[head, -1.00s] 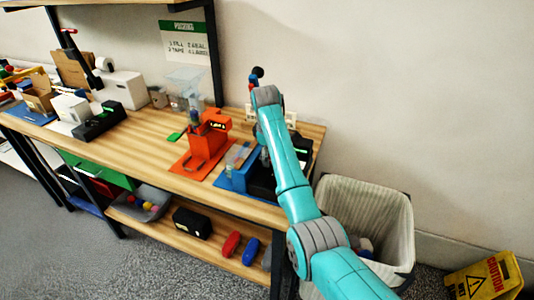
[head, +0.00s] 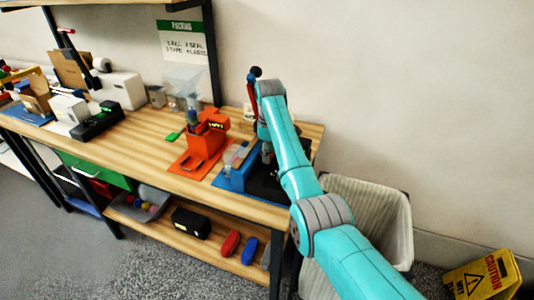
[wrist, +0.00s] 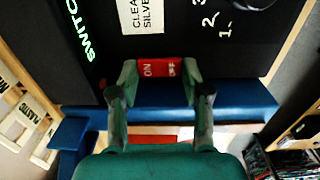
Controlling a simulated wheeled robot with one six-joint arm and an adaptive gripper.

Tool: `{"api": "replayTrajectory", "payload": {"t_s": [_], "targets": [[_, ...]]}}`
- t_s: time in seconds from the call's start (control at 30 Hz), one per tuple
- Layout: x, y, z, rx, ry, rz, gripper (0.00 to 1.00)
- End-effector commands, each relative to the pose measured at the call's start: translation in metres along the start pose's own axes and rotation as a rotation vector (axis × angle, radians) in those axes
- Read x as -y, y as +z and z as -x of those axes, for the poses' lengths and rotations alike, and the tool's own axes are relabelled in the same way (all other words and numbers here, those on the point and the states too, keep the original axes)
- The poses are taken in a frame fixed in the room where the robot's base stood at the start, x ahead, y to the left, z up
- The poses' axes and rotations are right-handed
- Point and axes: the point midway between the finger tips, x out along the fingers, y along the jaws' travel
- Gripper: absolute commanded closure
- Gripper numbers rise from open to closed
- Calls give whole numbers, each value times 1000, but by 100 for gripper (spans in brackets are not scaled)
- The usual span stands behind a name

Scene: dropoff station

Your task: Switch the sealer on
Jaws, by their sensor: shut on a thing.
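A black panel (wrist: 210,45) with a blue front edge (wrist: 240,108) fills much of the wrist view. It carries green letters, partly cut off, that read "SWITC", and a white label. A red rocker switch (wrist: 158,68) marked ON and OFF sits at its edge. My gripper (wrist: 160,80) has one finger on each side of the red switch and is shut on it. In the head view the blue and black device (head: 233,180) stands at the right end of the bench, partly hidden by my arm. The switch is hidden there.
An orange machine (head: 205,145) stands left of the device on the wooden bench (head: 150,145). A white-lined bin (head: 385,200) stands right of the bench, and a yellow caution sign (head: 480,278) is on the floor. A black device (head: 97,122) is further left.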

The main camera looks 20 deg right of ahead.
Motion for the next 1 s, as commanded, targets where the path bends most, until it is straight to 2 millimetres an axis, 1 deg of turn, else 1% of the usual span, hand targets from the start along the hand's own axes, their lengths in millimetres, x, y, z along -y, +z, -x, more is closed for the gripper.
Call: {"api": "replayTrajectory", "payload": {"t_s": [0.23,0.6,0.63,0.67,0.7,0.73,1.0], "targets": [[-1,0,-1,1,-80,1,87],[0,0,-1,0,-92,2,87],[0,0,-1,0,-92,2,50],[0,-1,-1,0,-92,2,42],[0,0,-1,0,-92,2,32],[0,0,-1,0,-91,1,27],[-1,0,0,0,-89,0,27]]}}
